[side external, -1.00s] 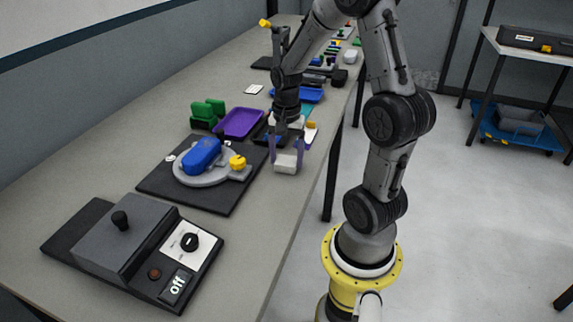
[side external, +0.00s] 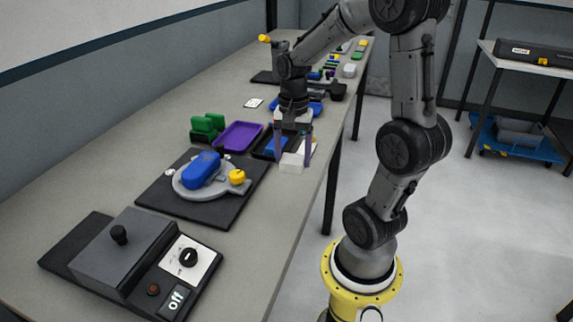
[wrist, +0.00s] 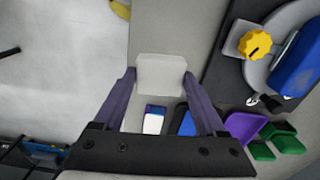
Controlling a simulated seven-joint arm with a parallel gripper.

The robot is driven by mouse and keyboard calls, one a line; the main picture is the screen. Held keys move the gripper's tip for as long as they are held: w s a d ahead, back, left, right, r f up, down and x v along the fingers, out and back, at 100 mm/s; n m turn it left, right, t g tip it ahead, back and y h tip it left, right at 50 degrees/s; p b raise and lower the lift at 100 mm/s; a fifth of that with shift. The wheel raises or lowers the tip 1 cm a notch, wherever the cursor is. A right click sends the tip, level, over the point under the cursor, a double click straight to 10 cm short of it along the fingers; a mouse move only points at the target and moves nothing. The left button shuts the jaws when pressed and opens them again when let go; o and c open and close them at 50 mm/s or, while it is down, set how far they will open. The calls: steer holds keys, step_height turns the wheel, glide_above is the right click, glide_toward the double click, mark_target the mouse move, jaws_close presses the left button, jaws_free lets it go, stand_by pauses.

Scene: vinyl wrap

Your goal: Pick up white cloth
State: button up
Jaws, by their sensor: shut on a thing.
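The white cloth (wrist: 161,72) is a pale, folded, block-like piece between my fingertips in the wrist view. It also shows in the side view (side external: 291,163) near the table's right edge. My gripper (side external: 294,158) points down with its purple fingers on either side of the cloth and is shut on it. In the wrist view, my gripper (wrist: 160,80) has a finger against each side of the cloth. I cannot tell whether the cloth touches the table.
A purple tray (side external: 239,137) and green blocks (side external: 207,126) lie left of my gripper. A round grey fixture with a blue part (side external: 202,169) and yellow knob (side external: 237,177) sits on a dark mat. A control box (side external: 118,255) stands in front. The table's right edge is close.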

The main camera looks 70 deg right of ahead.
steer(key=s+a+r, duration=0.6)
steer(key=s, duration=0.2)
steer(key=shift+s+a+r, duration=0.15)
steer(key=shift+s+a, duration=0.15)
steer(key=shift+a, duration=0.1)
